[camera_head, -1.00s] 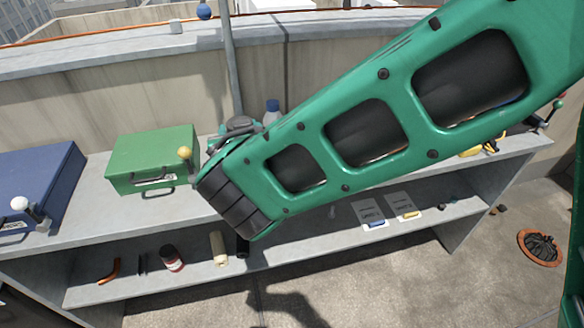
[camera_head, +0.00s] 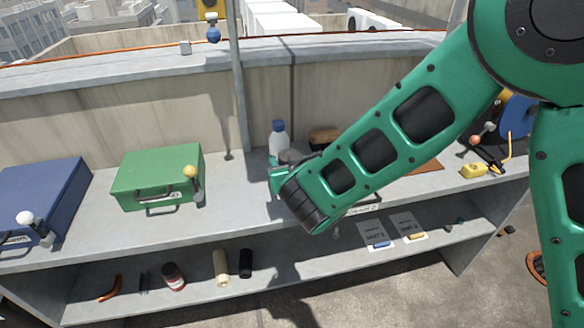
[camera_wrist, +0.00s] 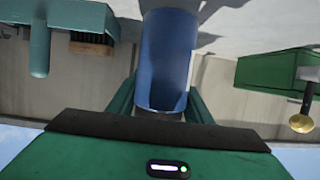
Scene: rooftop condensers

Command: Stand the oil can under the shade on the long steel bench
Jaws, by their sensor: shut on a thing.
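My gripper (camera_head: 276,174) is over the long steel bench (camera_head: 236,212), right of the green box, its fingertips partly hidden by my wrist. In the wrist view my gripper (camera_wrist: 163,102) is shut on a blue cylinder (camera_wrist: 166,55), which looks like the oil can. The can is hidden behind my wrist in the head view, so I cannot tell whether it touches the bench. The shade cannot be made out clearly; a grey pole (camera_head: 236,90) rises behind the bench.
A white bottle with a blue cap (camera_head: 279,138) and a brown brush (camera_head: 323,136) stand behind my gripper. A green box (camera_head: 152,180) and a blue box (camera_head: 40,195) are to the left. Clear bench lies between green box and gripper. The lower shelf (camera_head: 195,285) holds small items.

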